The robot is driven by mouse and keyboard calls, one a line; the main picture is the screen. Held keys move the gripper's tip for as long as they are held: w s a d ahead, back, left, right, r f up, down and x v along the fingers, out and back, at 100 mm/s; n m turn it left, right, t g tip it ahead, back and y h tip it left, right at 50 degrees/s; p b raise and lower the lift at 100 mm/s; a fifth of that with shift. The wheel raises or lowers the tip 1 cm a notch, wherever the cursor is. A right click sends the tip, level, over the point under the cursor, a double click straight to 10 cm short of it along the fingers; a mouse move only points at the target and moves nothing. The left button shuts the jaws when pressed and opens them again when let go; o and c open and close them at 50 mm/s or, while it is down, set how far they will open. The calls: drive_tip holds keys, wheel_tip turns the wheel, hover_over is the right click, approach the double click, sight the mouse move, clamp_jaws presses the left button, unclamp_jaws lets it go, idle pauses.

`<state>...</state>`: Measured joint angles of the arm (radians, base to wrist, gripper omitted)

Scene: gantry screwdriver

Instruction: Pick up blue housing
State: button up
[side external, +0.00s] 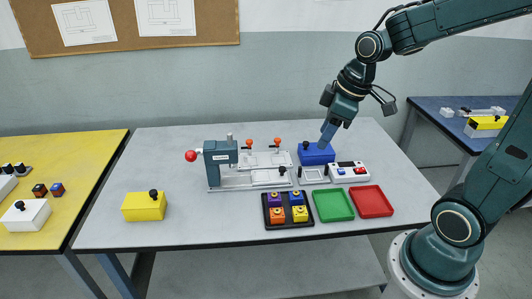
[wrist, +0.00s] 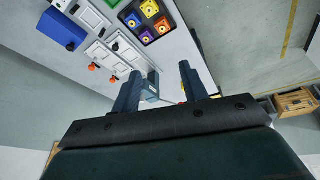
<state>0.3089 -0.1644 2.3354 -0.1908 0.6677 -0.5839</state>
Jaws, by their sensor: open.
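The blue housing (side external: 318,155) is a box with a dark knob, standing on the grey table behind the white button panel. In the side view my gripper (side external: 328,138) points down and its tips overlap the top of the housing. In the wrist view the blue housing (wrist: 62,30) is at the upper left, well away from the two fingers of my gripper (wrist: 158,84). The fingers are spread with nothing between them. I cannot tell the exact height of the fingertips.
A press with a red knob (side external: 191,156) and a clamp fixture (side external: 268,163) stand left of the housing. A button panel (side external: 348,172), a green tray (side external: 333,204), a red tray (side external: 371,201) and a black holder (side external: 267,216) lie in front. A yellow housing (side external: 144,206) stands left.

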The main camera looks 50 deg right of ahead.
drive_tip(key=w+d+f+n+y, duration=0.1)
drive_tip(key=w+d+f+n, duration=0.1)
drive_tip(key=w+d+f, duration=0.55)
drive_tip(key=n+y, duration=0.2)
approach(298, 192)
drive_tip(key=r, duration=0.3)
drive_tip(key=shift+s+d+r+g, duration=0.3)
drive_tip(key=shift+s+d, duration=0.05)
drive_tip(key=shift+s, duration=0.05)
drive_tip(key=shift+x, duration=4.35)
drive_tip(key=shift+f, duration=0.1)
drive_tip(key=shift+x, duration=2.45)
drive_tip(key=shift+w+d, duration=0.1)
drive_tip(key=c, duration=0.7)
